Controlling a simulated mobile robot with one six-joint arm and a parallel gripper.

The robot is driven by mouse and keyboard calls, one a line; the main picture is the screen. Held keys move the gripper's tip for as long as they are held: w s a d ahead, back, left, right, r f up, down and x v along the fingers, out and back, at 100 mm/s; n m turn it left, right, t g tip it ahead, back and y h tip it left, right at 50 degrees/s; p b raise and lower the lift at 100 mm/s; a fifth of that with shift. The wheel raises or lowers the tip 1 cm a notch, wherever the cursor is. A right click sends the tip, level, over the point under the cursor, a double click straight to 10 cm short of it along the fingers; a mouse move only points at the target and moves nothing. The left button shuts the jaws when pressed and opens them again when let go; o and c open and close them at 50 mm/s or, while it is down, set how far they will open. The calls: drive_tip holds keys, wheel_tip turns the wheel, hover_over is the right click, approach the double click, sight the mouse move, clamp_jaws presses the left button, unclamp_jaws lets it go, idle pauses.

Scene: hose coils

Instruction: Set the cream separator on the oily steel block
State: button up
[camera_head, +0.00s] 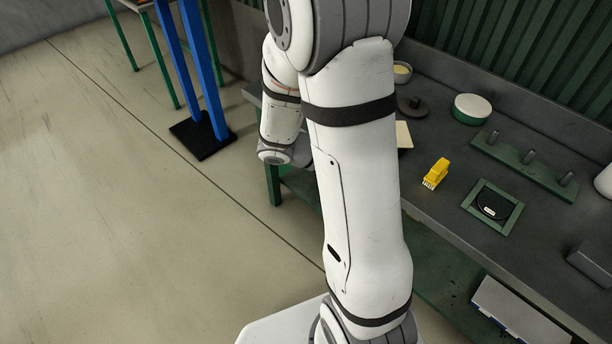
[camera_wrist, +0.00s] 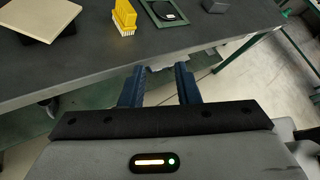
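My gripper (camera_wrist: 159,78) is open and empty, in front of the bench edge, apart from both. My arm hides it in the head view.
A yellow brush (camera_head: 437,173), a green square frame with a dark disc (camera_head: 492,207), a green rack with pegs (camera_head: 525,165) and a round green-and-white tin (camera_head: 472,109) stand on the bench. A blue post (camera_head: 203,70) rises from the floor at left.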

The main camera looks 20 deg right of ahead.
drive_tip(key=s+a+r+m+t+y, duration=0.2)
drive_tip(key=a+r+m+t+y, duration=0.1)
drive_tip(key=a+m+y, duration=0.3)
drive_tip(key=s+a+r+m+t+y, duration=0.2)
drive_tip(key=a+r+m+y, duration=0.3)
drive_tip(key=a+m, duration=0.5)
drive_tip(key=m+t+y, duration=0.1)
drive_tip(key=m, duration=0.2)
drive_tip(key=shift+s+r+m+t, duration=0.2)
drive_tip(key=shift+r+m+t, duration=0.1)
drive_tip(key=shift+r+t, duration=0.1)
